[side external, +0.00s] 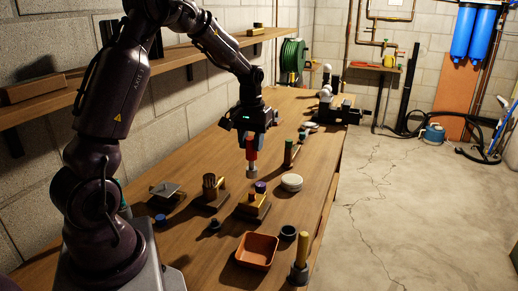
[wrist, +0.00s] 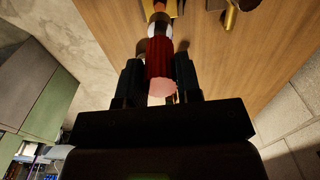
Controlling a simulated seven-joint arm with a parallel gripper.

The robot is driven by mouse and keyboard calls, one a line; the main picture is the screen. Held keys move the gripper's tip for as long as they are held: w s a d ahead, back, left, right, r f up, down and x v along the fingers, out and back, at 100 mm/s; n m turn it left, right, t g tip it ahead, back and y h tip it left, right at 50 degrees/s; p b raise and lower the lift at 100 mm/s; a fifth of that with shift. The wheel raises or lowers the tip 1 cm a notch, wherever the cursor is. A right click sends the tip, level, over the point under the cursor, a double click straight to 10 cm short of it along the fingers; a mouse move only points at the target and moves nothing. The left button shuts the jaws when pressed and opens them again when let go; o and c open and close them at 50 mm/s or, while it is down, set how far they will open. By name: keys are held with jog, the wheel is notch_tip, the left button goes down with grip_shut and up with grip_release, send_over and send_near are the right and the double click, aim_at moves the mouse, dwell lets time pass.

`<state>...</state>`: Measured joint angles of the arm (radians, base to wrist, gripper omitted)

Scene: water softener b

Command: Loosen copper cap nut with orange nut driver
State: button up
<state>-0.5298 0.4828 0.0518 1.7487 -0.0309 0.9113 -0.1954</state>
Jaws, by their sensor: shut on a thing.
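My gripper (side external: 250,133) is shut on a red-handled driver (side external: 251,155) with a silver socket end. It holds the driver upright above the bench, socket down. In the wrist view, the red handle (wrist: 160,62) sits between the two dark fingers (wrist: 159,80). I cannot tell whether this fitting is the copper cap nut.
A square terracotta tray (side external: 257,264), a black ring (side external: 288,232), a white round lid (side external: 292,182) and a purple-topped piece (side external: 260,187) are around the block. A green-handled tool (side external: 289,152) stands behind. A holder with rods (side external: 211,198) is at the left.

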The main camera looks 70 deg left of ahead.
aim_at(252, 168)
jog(key=shift+f, duration=0.1)
jog(key=shift+f, duration=2.2)
jog(key=shift+f, duration=0.25)
jog(key=shift+f, duration=0.95)
jog(key=shift+f, duration=0.1)
